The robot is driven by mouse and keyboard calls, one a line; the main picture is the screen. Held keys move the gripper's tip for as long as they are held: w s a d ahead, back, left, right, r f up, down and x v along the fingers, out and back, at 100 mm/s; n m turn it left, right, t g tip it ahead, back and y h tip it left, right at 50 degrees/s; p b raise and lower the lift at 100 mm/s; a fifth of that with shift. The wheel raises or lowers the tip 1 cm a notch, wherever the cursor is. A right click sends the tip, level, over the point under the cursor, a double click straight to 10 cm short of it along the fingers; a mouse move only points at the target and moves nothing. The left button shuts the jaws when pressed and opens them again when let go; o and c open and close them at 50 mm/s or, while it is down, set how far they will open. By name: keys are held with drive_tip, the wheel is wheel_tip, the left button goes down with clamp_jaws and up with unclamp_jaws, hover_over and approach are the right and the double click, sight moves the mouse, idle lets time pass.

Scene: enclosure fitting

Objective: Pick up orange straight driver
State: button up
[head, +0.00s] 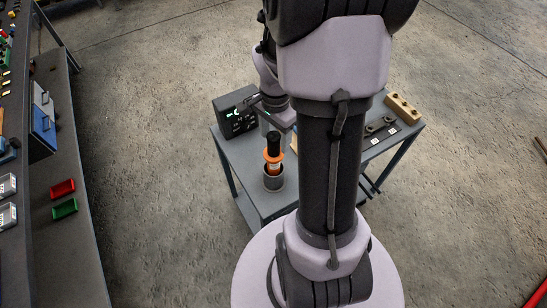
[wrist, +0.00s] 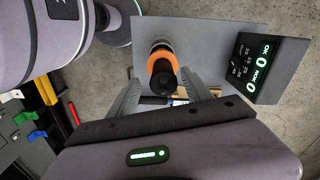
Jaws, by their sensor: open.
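The orange straight driver (head: 273,156) stands upright in a grey cylindrical holder (head: 274,184) on the small grey table. It has a black upper end and an orange collar. In the wrist view the driver (wrist: 161,66) is seen nearly end-on, its black end towards the camera. My gripper (wrist: 163,88) is open, with one finger on each side of the driver. I see no finger closed on it. In the head view my gripper (head: 277,113) is just behind and above the driver, partly hidden by my arm.
A black display box (head: 236,113) with green digits stands at the table's back left, close to my gripper. A wooden block (head: 402,108) and a dark plate (head: 380,129) with round parts lie at the right. A workbench (head: 62,240) with red and green parts runs along the left.

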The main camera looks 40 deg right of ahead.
sight(274, 147)
drive_tip(key=f, duration=0.3)
drive_tip(key=f+b, duration=0.1)
drive_tip(key=f, duration=0.1)
drive_tip(key=shift+w+f, duration=0.15)
drive_tip(key=shift+w, duration=0.1)
clamp_jaws()
idle(1.0)
